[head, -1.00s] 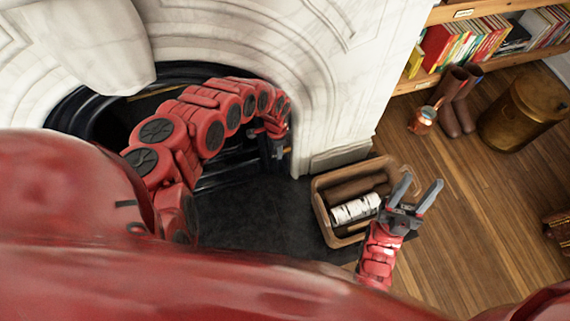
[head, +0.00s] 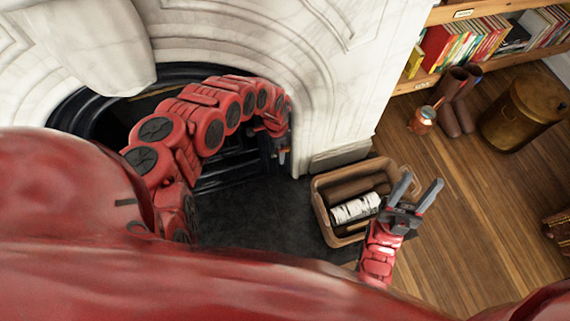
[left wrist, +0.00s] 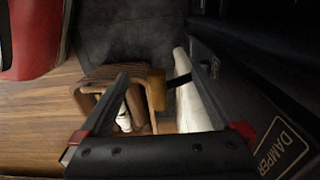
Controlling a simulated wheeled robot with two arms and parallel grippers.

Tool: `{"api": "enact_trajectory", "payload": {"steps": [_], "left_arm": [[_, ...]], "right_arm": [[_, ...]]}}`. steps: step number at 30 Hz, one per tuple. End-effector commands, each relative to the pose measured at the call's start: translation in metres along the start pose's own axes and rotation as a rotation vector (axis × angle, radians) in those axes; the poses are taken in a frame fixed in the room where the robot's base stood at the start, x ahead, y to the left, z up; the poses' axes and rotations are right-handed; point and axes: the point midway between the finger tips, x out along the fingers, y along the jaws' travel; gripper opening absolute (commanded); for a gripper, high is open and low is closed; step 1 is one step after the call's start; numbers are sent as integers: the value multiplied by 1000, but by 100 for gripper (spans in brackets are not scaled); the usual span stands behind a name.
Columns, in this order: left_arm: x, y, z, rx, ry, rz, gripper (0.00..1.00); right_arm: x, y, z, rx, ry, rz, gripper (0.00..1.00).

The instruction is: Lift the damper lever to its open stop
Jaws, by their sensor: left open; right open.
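The damper lever (left wrist: 157,90) shows in the left wrist view as a brass-coloured handle on a dark rod that comes from the right. Its handle appears between the two spread fingers of my left gripper (left wrist: 157,72). I cannot tell whether a finger touches it. A plate lettered DAMPER (left wrist: 281,147) is at the lower right of that view. In the head view my left gripper (head: 279,146) is at the right side of the fireplace opening, its fingers small and partly hidden. My right gripper (head: 416,196) is open and empty, in front of the log basket.
The log basket (head: 321,203) with logs stands right of the dark hearth (head: 250,220). White marble (head: 340,100) surrounds the opening. A copper pot (head: 421,121), boots (head: 456,110), a brass bin (head: 522,113) and bookshelves (head: 478,78) are further right. Wood floor between is clear.

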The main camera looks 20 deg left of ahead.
Motion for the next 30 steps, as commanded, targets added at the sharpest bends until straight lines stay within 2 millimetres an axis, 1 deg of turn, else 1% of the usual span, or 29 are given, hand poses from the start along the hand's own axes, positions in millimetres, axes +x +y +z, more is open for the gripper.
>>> {"api": "enact_trajectory", "payload": {"steps": [1, 3, 24, 27, 30], "left_arm": [[-8, 0, 0, 0, 0, 0, 100], [-14, 0, 0, 0, 0, 0, 100], [-77, 0, 0, 0, -1, 0, 100], [-84, 0, 0, 0, 0, 0, 100], [-86, 0, 0, 0, 0, 0, 100]], "right_arm": [[7, 0, -1, 0, 0, 0, 50], [13, 1, -2, 0, 0, 0, 50], [67, 3, -11, 0, 0, 0, 50], [74, 4, -12, 0, 0, 0, 50], [75, 4, -13, 0, 0, 0, 50]]}}
